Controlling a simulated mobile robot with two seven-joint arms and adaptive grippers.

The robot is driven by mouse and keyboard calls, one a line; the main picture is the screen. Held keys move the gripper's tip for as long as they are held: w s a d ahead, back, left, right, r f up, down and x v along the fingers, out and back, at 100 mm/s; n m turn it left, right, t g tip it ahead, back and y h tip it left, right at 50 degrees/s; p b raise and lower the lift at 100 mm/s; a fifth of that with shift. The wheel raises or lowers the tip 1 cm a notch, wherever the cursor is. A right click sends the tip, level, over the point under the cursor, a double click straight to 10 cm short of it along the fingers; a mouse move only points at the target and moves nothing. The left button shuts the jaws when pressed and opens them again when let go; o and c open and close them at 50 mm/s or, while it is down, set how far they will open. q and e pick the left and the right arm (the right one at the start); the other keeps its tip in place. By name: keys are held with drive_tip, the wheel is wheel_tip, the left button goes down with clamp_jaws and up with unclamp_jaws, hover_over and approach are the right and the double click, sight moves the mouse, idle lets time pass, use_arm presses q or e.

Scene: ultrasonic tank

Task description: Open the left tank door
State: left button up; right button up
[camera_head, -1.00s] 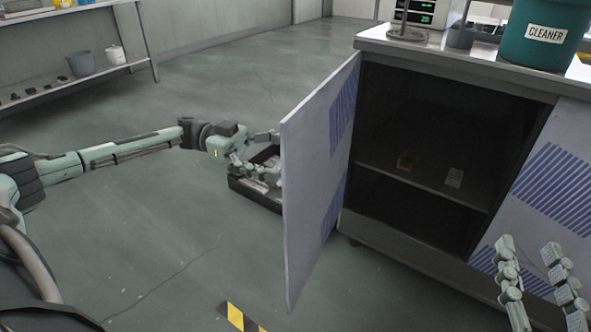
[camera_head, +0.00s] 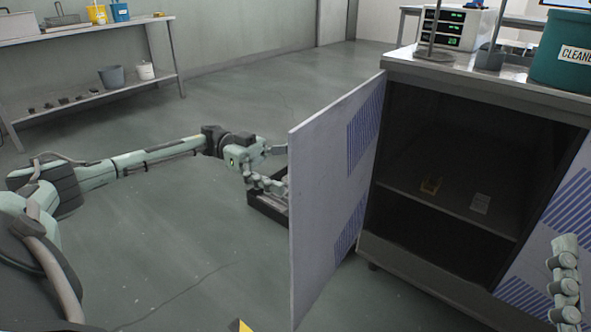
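The left tank door (camera_head: 335,190), a pale panel with blue stripes, stands swung wide open on the left side of the cabinet (camera_head: 450,262), showing the dark inside. My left gripper (camera_head: 277,168) is at the far left side of this door, with its fingers spread. Its fingertips are partly hidden behind the door's outer edge, and I cannot tell whether they touch it. My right gripper (camera_head: 566,285) is at the lower right edge, before the right door (camera_head: 570,215). Only one finger shows; it stood apart from the other one a second ago.
A green cleaner bucket (camera_head: 560,60) stands on top. The floor at left is clear.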

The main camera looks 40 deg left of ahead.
use_arm(q)
drive_tip(key=shift+a, duration=0.1)
drive_tip(key=a, duration=1.1)
drive_tip(key=shift+s+a, duration=0.4)
drive_tip(key=shift+s, duration=0.05)
